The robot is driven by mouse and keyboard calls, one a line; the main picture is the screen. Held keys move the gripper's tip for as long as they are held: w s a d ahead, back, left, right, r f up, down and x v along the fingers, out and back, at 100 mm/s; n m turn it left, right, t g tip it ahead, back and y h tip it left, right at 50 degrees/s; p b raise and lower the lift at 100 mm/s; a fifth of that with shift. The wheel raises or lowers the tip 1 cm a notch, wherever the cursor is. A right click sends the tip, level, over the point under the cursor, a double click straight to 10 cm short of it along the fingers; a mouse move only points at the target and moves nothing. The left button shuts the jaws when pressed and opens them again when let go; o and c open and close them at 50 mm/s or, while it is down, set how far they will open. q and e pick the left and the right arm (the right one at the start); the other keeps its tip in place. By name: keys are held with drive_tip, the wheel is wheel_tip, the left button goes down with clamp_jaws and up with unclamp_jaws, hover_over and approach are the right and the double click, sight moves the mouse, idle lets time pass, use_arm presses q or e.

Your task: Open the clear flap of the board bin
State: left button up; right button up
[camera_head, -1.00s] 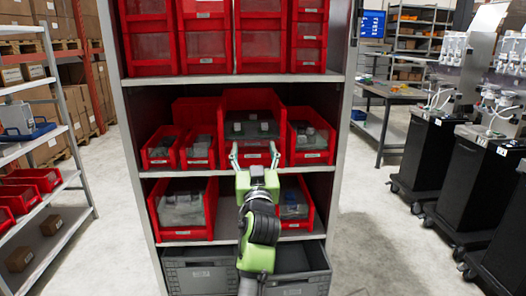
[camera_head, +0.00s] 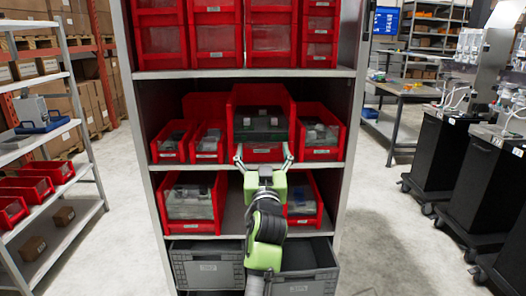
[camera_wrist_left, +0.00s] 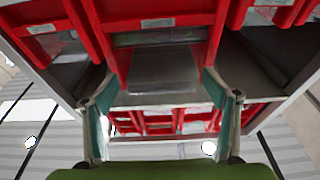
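The largest red bin (camera_head: 233,120) on the middle shelf has a see-through dark panel (camera_head: 262,135) across its front and pale objects behind it. I cannot tell for sure that it is the board bin. My left gripper (camera_head: 264,157) is in front of this bin's lower front, fingers spread and empty. In the left wrist view, the two fingers (camera_wrist_left: 160,105) stand wide apart below a red bin (camera_wrist_left: 105,45) with a clear grey panel (camera_wrist_left: 165,68). Whether a fingertip touches the bin cannot be told. My right gripper is not in view.
Smaller open red bins (camera_head: 319,130) flank the large one. More red bins (camera_head: 190,200) stand on the shelf below, with grey crates (camera_head: 205,265) at the bottom. Bins with clear fronts (camera_head: 215,40) fill the top shelf. The cabinet side (camera_head: 352,130) bounds the right.

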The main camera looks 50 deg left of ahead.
use_arm(q)
wheel_tip(320, 180, up, 10)
drive_tip(key=shift+r, duration=0.1)
idle(0.4)
